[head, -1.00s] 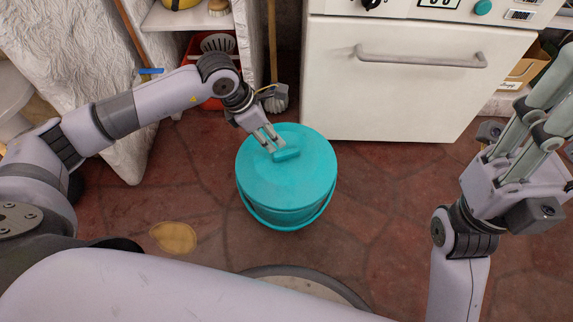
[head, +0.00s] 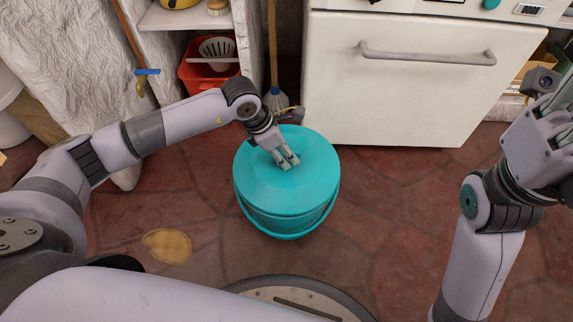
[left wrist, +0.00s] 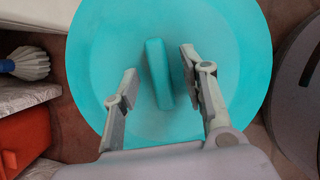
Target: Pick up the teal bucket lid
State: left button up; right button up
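The teal bucket lid (head: 270,186) sits on the teal bucket (head: 290,228), which stands on the floor in front of me. In the left wrist view the lid (left wrist: 225,70) fills the middle, with its raised bar handle (left wrist: 158,73) upright in the picture. My left gripper (head: 288,163) is over the lid, its fingers pointing down at the handle. In the left wrist view my left gripper (left wrist: 158,75) is open, one finger on each side of the handle with gaps showing. My right gripper is at the right edge of the head view, cut off by the frame.
A white oven (head: 415,85) stands behind the bucket. A broom (head: 275,95) leans beside it, and a red bin (head: 205,75) sits under the shelf. A yellowish patch (head: 167,246) lies on the floor at left. Floor right of the bucket is clear.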

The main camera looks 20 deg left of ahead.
pick_arm(q)
grip_shut()
dwell(0.4)
dwell(0.4)
